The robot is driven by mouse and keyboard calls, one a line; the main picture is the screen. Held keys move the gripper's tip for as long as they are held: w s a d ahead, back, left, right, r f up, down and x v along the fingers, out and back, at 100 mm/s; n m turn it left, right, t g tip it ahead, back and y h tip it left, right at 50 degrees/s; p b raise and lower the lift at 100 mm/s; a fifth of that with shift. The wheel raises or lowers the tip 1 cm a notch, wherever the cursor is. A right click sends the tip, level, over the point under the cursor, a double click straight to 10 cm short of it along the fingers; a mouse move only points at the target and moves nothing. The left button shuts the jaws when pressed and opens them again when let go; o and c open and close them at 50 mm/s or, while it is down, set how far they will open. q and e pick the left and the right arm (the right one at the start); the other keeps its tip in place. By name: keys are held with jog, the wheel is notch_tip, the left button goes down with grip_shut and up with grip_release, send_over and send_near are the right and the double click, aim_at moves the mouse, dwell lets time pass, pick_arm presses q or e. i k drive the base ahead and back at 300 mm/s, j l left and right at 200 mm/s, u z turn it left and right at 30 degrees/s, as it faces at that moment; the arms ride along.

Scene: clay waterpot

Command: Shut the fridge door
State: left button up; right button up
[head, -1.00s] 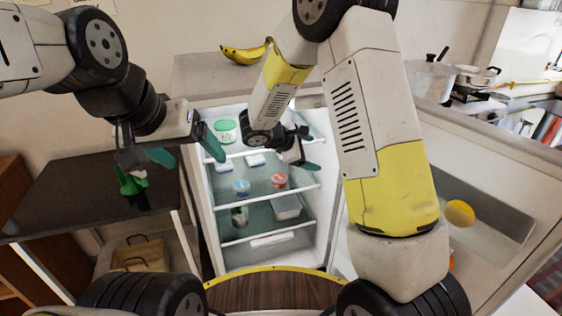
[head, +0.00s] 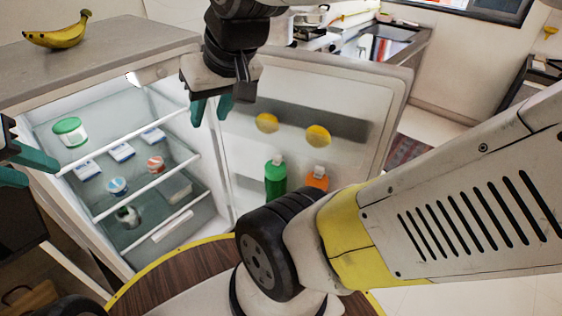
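The fridge (head: 148,77) stands open at the left, its shelves in plain view. Its door (head: 348,87) is swung wide to the right, with the inner side facing me. My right gripper (head: 211,111) hangs fingers down, open and empty. In the picture it overlaps the place where the cabinet meets the door; I cannot tell whether it touches either. My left gripper (head: 22,166) is at the left edge, partly cut off, with its fingers apart and nothing between them. My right arm hides the lower right part of the door.
The fridge holds a green-lidded jar (head: 70,131) and several small tubs. The door holds two yellow fruits (head: 318,135), a green bottle (head: 275,180) and an orange bottle (head: 317,179). Bananas (head: 57,32) lie on the fridge top.

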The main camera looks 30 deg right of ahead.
aim_at(361, 104)
jog(key=k+l+u, duration=0.15)
jog(key=k+l, duration=0.2)
jog(key=k+l+u, duration=0.2)
jog(key=k, duration=0.35)
jog(key=k+l+u, duration=0.15)
jog(key=l, duration=0.2)
jog(key=k+l+u, duration=0.1)
jog(key=l, duration=0.3)
jog(key=k+l+u, duration=0.15)
jog(key=l, duration=0.2)
jog(key=k+l+u, duration=0.15)
jog(key=l+u, duration=0.15)
jog(key=l, duration=0.45)
jog(key=l+u, duration=0.15)
jog(key=l, duration=0.5)
jog(key=k+l+u, duration=0.15)
jog(key=l, duration=0.45)
jog(key=l+u, duration=0.2)
jog(key=l, duration=0.4)
jog(key=k+l, duration=0.5)
jog(key=i+l+z, duration=0.1)
jog(key=l, duration=0.45)
jog(key=i+l+z, duration=0.15)
jog(key=l, duration=0.45)
jog(key=k, duration=0.05)
